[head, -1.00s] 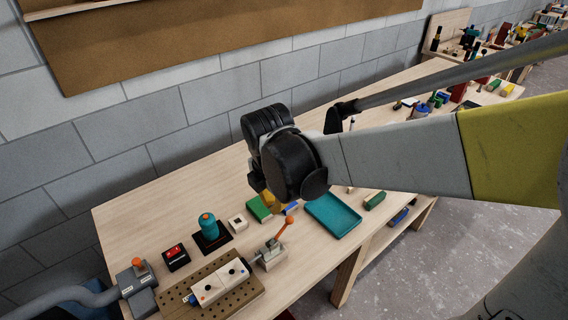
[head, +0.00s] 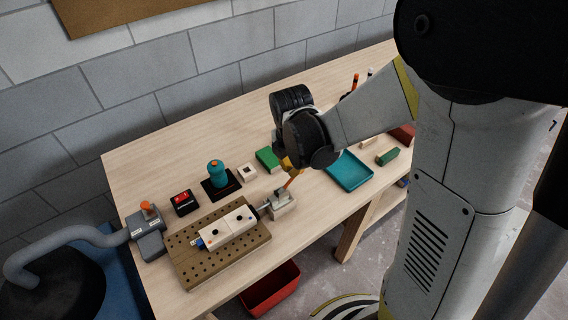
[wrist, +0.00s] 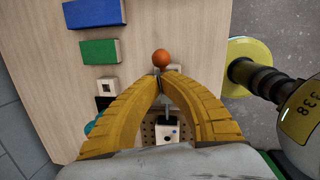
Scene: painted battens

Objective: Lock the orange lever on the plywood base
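The orange lever (head: 292,181) rises tilted from a small pale plywood base (head: 283,207) at the right end of the perforated board. In the wrist view its round orange knob (wrist: 161,58) shows just past the fingertips. My gripper (wrist: 159,79) has yellow fingers arched together with their tips meeting. In the head view the gripper (head: 291,167) is low over the bench at the lever's top and hides part of it. I cannot tell whether the fingertips touch the lever.
A white block (head: 228,227) lies on the perforated board (head: 187,264). A green block (head: 268,159), a teal tray (head: 349,171), a teal knob on a black base (head: 217,174) and a red switch box (head: 184,202) stand nearby. A red bin (head: 270,290) is below the front edge.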

